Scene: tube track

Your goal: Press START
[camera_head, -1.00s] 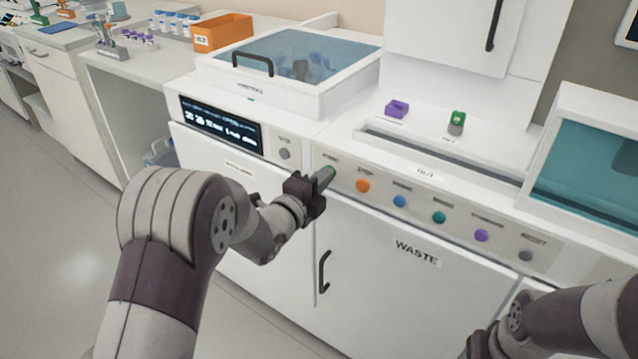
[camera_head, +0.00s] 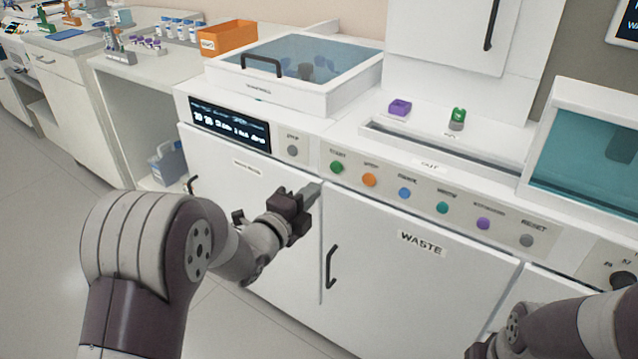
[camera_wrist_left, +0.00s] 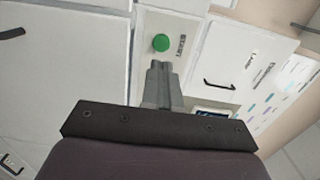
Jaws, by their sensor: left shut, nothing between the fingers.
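The green START button (camera_head: 337,168) is on the sloped front panel, at the left end of a row of coloured buttons. My left gripper (camera_head: 316,187) is shut and empty, its fingertips a little left of and below the button and apart from it in the head view. In the left wrist view the green START button (camera_wrist_left: 161,43) shows just past the closed fingertips (camera_wrist_left: 160,66). My right arm (camera_head: 560,330) comes in at the lower right; its fingers are out of the picture.
An orange button (camera_head: 370,180), a blue button (camera_head: 404,193) and several more run to the right along the panel. A dark display (camera_head: 230,122) is to the left. The WASTE door (camera_head: 410,270) with its handle (camera_head: 330,267) is below. A purple block (camera_head: 400,107) sits on top.

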